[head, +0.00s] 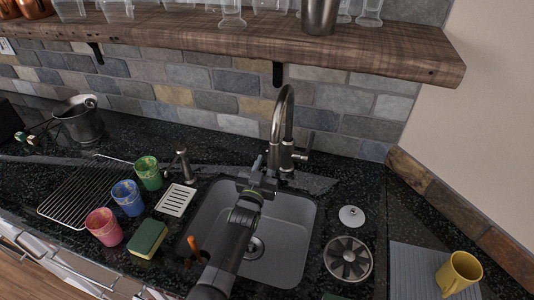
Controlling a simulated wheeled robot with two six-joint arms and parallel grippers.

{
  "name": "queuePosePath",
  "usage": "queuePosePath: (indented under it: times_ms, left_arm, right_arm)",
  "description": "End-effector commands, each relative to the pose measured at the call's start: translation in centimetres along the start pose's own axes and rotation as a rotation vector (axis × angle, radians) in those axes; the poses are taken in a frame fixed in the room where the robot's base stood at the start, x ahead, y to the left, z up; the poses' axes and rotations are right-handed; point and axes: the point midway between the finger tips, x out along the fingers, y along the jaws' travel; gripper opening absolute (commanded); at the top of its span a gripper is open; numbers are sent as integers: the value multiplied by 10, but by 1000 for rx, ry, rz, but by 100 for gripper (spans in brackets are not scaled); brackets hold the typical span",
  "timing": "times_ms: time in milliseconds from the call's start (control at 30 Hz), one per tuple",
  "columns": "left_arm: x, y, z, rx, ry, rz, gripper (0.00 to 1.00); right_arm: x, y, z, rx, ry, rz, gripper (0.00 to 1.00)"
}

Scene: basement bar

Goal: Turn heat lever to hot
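A metal gooseneck faucet (281,125) stands behind the sink in the head view. Its heat lever (305,149) sticks up and out on the right side of the faucet body. My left arm comes in from the bottom, slightly left of centre, and reaches over the sink. My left gripper (264,167) is at the sink's back edge, just left of and in front of the faucet body, apart from the lever. Its fingers are seen from behind, so its opening is unclear. My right gripper is not in view.
The grey sink (293,240) lies under my arm. Pink (103,227), blue (128,198) and green (148,173) cups, a sponge (147,238) and a soap dispenser (182,164) stand left. A yellow mug (459,273) is at right. A wooden shelf (400,50) with glasses hangs above.

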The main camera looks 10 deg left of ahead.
Motion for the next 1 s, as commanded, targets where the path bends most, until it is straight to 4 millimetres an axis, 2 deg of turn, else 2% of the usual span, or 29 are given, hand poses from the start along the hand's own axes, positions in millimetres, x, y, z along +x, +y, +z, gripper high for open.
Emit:
queuePosePath:
  times_ms: [33, 100, 500, 700, 1000]
  left_arm:
    - [-6, 0, -5, -1, -4, 0, 27]
    - [-15, 0, -5, -1, -3, -1, 27]
    - [-72, 0, -2, -1, -5, -1, 27]
    - [-88, 0, 0, 0, -2, 1, 27]
    - [-91, 0, 1, 0, -1, 1, 27]
  right_arm:
    - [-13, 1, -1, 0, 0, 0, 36]
    - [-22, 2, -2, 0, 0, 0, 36]
    - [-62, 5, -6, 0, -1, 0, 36]
    - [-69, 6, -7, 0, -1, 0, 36]
    - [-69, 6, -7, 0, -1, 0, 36]
